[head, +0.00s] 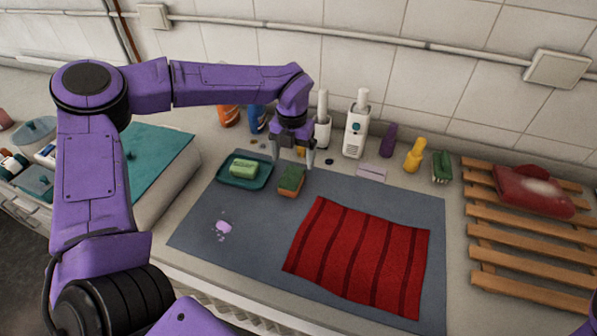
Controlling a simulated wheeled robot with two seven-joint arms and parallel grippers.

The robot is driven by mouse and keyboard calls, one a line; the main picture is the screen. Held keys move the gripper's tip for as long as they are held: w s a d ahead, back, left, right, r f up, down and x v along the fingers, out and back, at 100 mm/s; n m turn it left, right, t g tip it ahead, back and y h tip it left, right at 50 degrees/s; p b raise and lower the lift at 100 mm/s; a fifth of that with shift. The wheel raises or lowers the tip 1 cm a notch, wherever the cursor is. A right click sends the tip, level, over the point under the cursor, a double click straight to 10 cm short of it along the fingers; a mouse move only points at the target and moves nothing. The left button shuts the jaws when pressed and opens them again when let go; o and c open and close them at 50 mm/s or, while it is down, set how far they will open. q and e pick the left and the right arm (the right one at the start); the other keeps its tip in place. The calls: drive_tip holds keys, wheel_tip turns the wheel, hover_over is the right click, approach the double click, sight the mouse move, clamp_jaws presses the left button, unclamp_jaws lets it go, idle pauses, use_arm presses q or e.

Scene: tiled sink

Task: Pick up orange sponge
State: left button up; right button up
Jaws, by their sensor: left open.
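The orange sponge (289,188) lies on the grey-blue mat near its far edge. It has a green top and an orange side. My left gripper (293,161) points down just above and behind the sponge, with its fingers apart and nothing visible between them. I cannot tell from this view whether the fingertips touch the sponge. My right gripper is not in view; only a bit of purple shows at the lower right corner.
A green sponge (243,168) sits in a teal dish (259,183) left of the orange sponge. A red striped cloth (360,255) covers much of the mat (215,258). Bottles, including a white dispenser (355,130), stand behind. A wooden rack (525,265) is at right.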

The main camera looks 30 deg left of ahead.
sight(291, 177)
use_arm(q)
drive_tip(key=f, duration=0.1)
drive_tip(key=s+f+p, duration=0.1)
drive_tip(key=shift+s+f, duration=0.3)
drive_tip(key=shift+f, duration=0.1)
drive_tip(key=f+p, duration=0.1)
drive_tip(key=f, duration=0.1)
drive_tip(key=w+f+p, duration=0.1)
drive_tip(key=f, duration=0.1)
drive_tip(key=shift+f, duration=0.55)
drive_tip(key=shift+s, duration=0.3)
drive_tip(key=shift+c, duration=0.6)
drive_tip(key=c, duration=0.9)
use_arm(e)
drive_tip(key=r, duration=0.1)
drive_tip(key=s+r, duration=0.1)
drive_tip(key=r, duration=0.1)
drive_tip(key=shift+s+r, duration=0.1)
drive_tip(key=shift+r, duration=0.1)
